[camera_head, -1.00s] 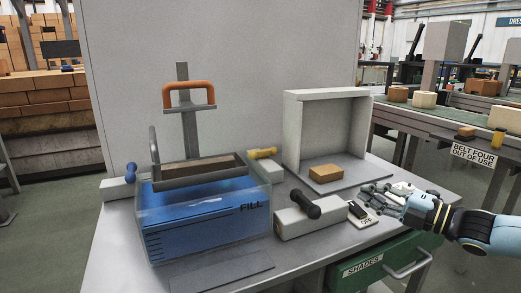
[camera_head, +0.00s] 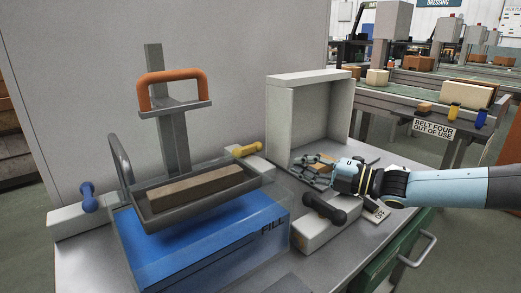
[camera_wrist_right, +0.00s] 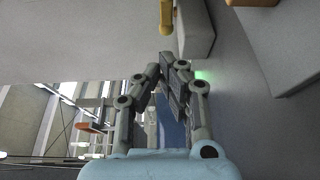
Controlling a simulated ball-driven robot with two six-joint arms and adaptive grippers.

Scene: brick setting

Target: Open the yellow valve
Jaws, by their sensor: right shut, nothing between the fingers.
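The yellow valve (camera_head: 246,150) is a short yellow handle on a pale block behind the right end of the mould tray. Its yellow handle also shows at the top of the right wrist view (camera_wrist_right: 166,16). My right gripper (camera_head: 302,172) is in front of the open grey box, to the right of the valve and apart from it. Its fingers point left and are shut and empty; in the wrist view the fingertips (camera_wrist_right: 165,62) lie close together below the yellow handle. My left gripper is not in view.
A blue valve (camera_head: 88,197) sits on a block at the left. A black handle (camera_head: 323,208) on a pale block lies below my right gripper. The tray (camera_head: 160,208) holds a brick above the blue FILL tank (camera_head: 215,243). The open box (camera_head: 290,80) stands behind my gripper.

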